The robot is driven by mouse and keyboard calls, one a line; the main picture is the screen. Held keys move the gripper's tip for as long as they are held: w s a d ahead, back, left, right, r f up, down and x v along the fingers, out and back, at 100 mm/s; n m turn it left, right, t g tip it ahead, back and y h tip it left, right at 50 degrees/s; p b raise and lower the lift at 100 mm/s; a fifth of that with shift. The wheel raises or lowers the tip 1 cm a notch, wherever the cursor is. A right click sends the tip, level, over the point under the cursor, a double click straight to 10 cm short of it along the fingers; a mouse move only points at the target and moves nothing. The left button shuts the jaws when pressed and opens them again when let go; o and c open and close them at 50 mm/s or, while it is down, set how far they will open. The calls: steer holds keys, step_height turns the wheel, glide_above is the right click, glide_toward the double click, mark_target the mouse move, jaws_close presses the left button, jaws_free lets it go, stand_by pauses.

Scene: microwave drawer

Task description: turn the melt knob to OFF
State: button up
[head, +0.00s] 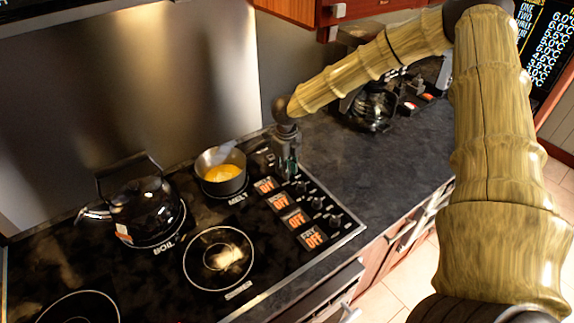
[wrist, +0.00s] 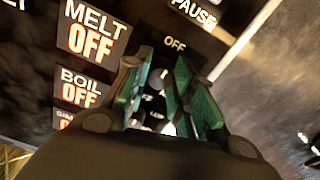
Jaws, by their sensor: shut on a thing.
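My gripper (head: 288,168) reaches down to the back end of the knob row on the stove. In the wrist view, its green-padded fingers (wrist: 163,92) are closed around the melt knob (wrist: 158,78), below a printed OFF label (wrist: 174,43). The fingers hide most of the knob, and its pointer cannot be made out. The melt display (wrist: 92,31) reads MELT OFF in the wrist view. In the head view, the melt display (head: 265,186) is lit orange just left of my gripper.
A pot with yellow contents (head: 222,173) sits on the melt burner, left of my gripper. A black kettle (head: 147,210) stands on the boil burner. Other knobs (head: 318,203) run toward the front right. The dark counter (head: 380,165) to the right is largely clear.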

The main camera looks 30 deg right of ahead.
steer(key=shift+w+n, duration=0.1)
steer(key=shift+n, duration=0.4)
steer(key=shift+r, duration=0.1)
steer(key=o, duration=1)
steer(key=shift+o, duration=0.2)
step_height(320, 180, up, 12)
steer(key=shift+d, duration=0.1)
